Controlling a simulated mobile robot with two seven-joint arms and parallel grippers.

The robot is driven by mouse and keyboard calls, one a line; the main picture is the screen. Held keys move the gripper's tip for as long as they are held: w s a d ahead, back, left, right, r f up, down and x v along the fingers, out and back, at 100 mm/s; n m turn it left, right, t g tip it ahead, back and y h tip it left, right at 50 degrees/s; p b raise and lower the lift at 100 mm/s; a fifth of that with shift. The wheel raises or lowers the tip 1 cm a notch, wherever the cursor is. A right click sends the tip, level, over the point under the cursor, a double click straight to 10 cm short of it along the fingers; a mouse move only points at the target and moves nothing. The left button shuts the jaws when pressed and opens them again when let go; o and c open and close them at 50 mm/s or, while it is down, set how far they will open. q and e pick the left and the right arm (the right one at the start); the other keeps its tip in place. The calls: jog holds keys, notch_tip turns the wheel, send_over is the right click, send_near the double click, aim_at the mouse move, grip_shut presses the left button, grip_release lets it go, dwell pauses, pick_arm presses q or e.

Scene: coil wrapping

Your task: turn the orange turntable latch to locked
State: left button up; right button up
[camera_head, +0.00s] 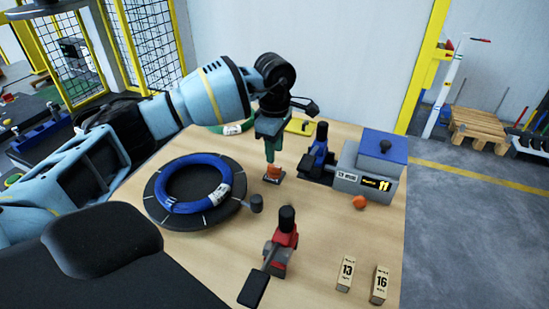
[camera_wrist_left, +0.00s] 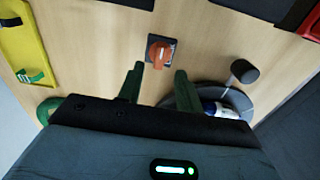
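The orange turntable latch (camera_head: 273,171) sits on a small dark plate on the wooden table, right of the turntable. It also shows in the left wrist view (camera_wrist_left: 159,52), just beyond my fingertips. The black round turntable (camera_head: 236,207) carries a blue coil (camera_head: 170,206) with a white label. My left gripper (camera_head: 271,157) points down right above the latch. In the left wrist view its green fingers (camera_wrist_left: 158,72) are apart with nothing between them, in line with the latch. I cannot tell whether they touch it. My right gripper is not in view.
A dark knob (camera_head: 256,203) stands at the turntable's right edge. A blue clamp (camera_head: 319,150) and a grey box with blue lid (camera_head: 368,160) stand right of the latch. A red clamp (camera_head: 283,240) stands in front, with two numbered blocks (camera_head: 347,273) nearby. A yellow tray (camera_head: 299,127) lies behind.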

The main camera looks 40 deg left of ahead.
aim_at(275, 166)
pick_arm(q)
jog(key=shift+r, duration=1.55)
jog(key=shift+f, duration=0.1)
